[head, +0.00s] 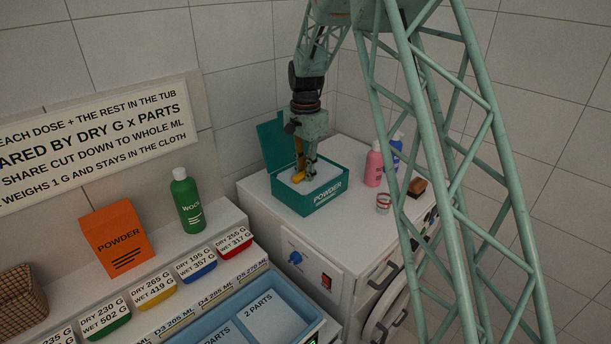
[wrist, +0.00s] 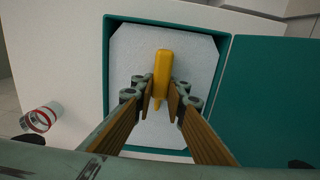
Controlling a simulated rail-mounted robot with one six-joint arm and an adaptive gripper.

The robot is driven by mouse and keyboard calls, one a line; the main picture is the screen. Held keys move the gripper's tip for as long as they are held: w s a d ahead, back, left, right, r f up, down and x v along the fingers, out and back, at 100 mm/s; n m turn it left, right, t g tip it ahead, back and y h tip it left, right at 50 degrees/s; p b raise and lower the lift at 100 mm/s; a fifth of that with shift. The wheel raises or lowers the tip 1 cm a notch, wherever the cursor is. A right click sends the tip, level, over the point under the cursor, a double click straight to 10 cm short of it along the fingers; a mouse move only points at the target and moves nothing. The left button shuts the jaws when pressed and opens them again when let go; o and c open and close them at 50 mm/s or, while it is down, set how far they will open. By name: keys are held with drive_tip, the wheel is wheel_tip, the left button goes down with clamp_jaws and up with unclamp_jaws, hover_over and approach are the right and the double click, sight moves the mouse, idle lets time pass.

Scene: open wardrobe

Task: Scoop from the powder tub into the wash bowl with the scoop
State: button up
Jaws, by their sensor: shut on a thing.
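The teal powder tub (head: 322,197) stands on top of the white machine with its lid (head: 272,143) open. White powder (wrist: 200,60) fills it in the wrist view. My gripper (head: 304,172) is down at the tub's opening, pointing downward. It is shut on a yellow scoop (wrist: 162,66), whose handle shows between the fingers; it also shows in the head view (head: 299,174). The scoop's bowl end cannot be made out. The blue tray (head: 313,311) at the bottom has compartments, one marked "2 PARTS". I cannot tell whether it is the wash bowl.
A pink bottle (head: 374,164), a blue bottle (head: 392,152), a red-banded cup (head: 383,203) and a brown brush (head: 417,187) stand right of the tub. An orange powder box (head: 118,239), a green bottle (head: 187,200) and several labelled coloured dishes (head: 197,266) line the left shelf.

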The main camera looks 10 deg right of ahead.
drive_tip(key=shift+r, duration=0.2)
idle(0.3)
drive_tip(key=shift+r+p, duration=2.35)
drive_tip(key=shift+r, duration=2.55)
drive_tip(key=shift+s+n+b, duration=0.15)
drive_tip(key=shift+n+b, duration=0.15)
drive_tip(key=shift+b, duration=0.25)
drive_tip(key=shift+s+d+r+n+b, duration=0.15)
drive_tip(key=shift+s+n+b, duration=0.35)
drive_tip(key=shift+b, duration=0.7)
drive_tip(key=s+d+r+n+b, duration=0.1)
drive_tip(key=s+r+n+b, duration=0.1)
drive_tip(key=s+n+b, duration=0.6)
drive_tip(key=shift+r+n+b, duration=0.4)
drive_tip(key=shift+n+b, duration=0.7)
drive_tip(key=shift+b, duration=2.6)
drive_tip(key=shift+d, duration=0.1)
